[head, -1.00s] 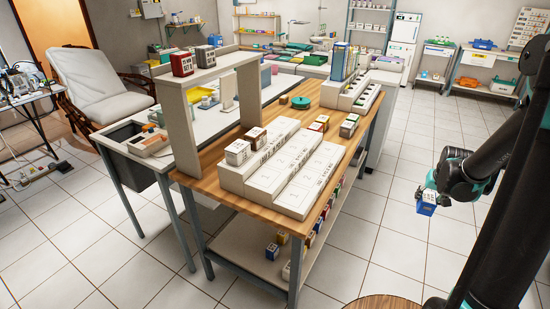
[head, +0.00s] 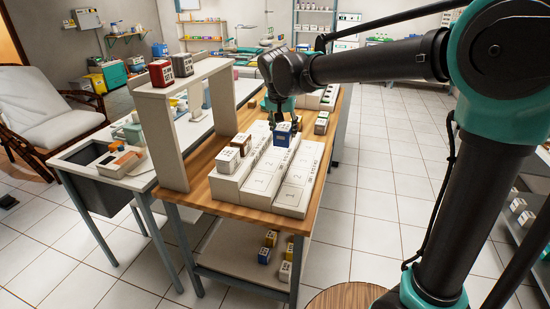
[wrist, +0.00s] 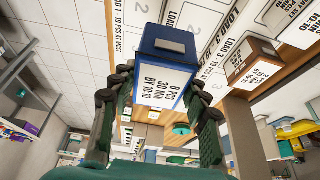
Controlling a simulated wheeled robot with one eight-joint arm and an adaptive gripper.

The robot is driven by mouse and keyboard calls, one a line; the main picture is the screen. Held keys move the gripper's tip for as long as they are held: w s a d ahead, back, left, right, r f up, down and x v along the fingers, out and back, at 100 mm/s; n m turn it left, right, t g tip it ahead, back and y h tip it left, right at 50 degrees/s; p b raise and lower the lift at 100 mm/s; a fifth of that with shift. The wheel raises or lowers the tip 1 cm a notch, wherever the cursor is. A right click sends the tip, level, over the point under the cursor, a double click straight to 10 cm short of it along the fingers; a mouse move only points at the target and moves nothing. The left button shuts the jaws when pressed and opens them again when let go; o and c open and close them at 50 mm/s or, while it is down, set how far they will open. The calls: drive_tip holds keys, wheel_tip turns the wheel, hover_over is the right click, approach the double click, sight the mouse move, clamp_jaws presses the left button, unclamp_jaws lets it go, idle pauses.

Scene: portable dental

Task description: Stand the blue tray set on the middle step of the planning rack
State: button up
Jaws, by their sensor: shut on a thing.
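The blue tray set (head: 283,136) is a small blue box with a white label. My gripper (head: 281,121) is shut on it from above, over the far part of the planning rack (head: 262,190). The rack is a white stepped block with numbered places. In the wrist view the box (wrist: 165,42) sits between my two dark fingers, its label reading 8 PCS, 30 MIN, BY 10:10. Behind it show the rack's LOAD labels (wrist: 190,18). The box appears over the middle step; I cannot tell whether it touches it.
A white box (head: 228,160) and a brown-topped box (head: 241,144) stand on the rack's left, higher step. A raised shelf (head: 180,85) with a red box (head: 160,73) and a dark box (head: 182,64) stands to the left. Another stepped rack (head: 322,97) is behind my gripper.

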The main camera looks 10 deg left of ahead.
drive_tip(key=s+a+r, duration=0.6)
drive_tip(key=s+r, duration=0.2)
drive_tip(key=r, duration=0.1)
drive_tip(key=f, duration=2)
drive_tip(key=shift+s+a+f, duration=0.15)
drive_tip(key=shift+s+a, duration=0.05)
drive_tip(key=shift+s, duration=0.05)
drive_tip(key=o, duration=1)
drive_tip(key=shift+f, duration=0.1)
